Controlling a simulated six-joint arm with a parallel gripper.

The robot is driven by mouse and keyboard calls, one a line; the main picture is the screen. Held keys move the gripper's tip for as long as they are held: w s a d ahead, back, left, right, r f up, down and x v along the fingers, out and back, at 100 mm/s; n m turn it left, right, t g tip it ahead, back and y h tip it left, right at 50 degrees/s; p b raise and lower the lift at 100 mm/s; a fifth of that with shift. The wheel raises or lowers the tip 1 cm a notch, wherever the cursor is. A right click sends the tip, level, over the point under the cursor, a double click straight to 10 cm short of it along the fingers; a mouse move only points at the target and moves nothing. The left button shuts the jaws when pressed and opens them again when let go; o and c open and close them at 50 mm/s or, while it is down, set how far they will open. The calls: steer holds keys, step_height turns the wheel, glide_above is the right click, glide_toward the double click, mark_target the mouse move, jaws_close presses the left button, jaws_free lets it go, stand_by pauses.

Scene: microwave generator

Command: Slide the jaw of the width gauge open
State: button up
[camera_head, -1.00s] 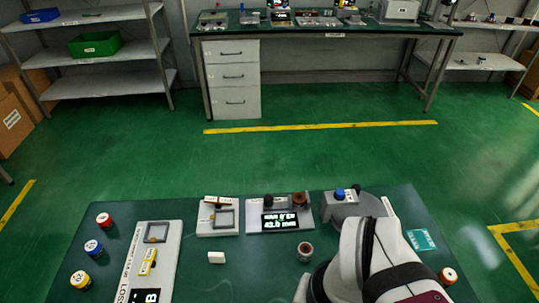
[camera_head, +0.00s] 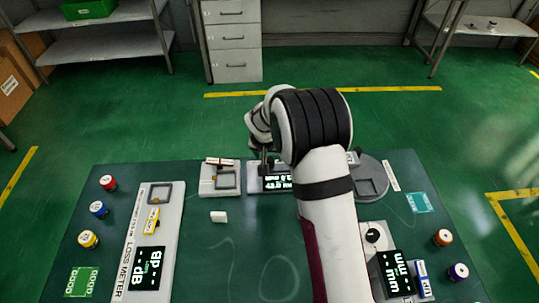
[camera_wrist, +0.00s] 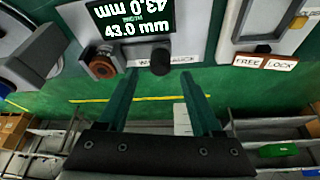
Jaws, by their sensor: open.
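The width gauge (camera_head: 254,181) stands at the back middle of the green table, partly hidden by my arm. In the wrist view its display (camera_wrist: 130,22) reads 43.0 mm. A dark round knob (camera_wrist: 160,60) sticks out from the gauge's labelled edge. A copper-brown cylinder (camera_wrist: 102,67) sits beside the knob, to its left in the wrist view. My gripper (camera_wrist: 158,78) is open, its two green fingers apart with the knob between and just beyond their tips. Contact with the knob does not show. In the head view my gripper (camera_head: 264,164) is over the gauge.
A grey fixture (camera_head: 220,190) stands left of the gauge; its FREE/LOCK label (camera_wrist: 265,62) shows in the wrist view. A round grey base (camera_head: 371,180) stands right. A loss meter (camera_head: 150,240) lies left. A small white block (camera_head: 218,216) sits in front.

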mark_target(269, 159)
steer(key=shift+x, duration=2)
steer(key=shift+c, duration=0.3)
jaws_close()
steer(key=shift+a, duration=0.1)
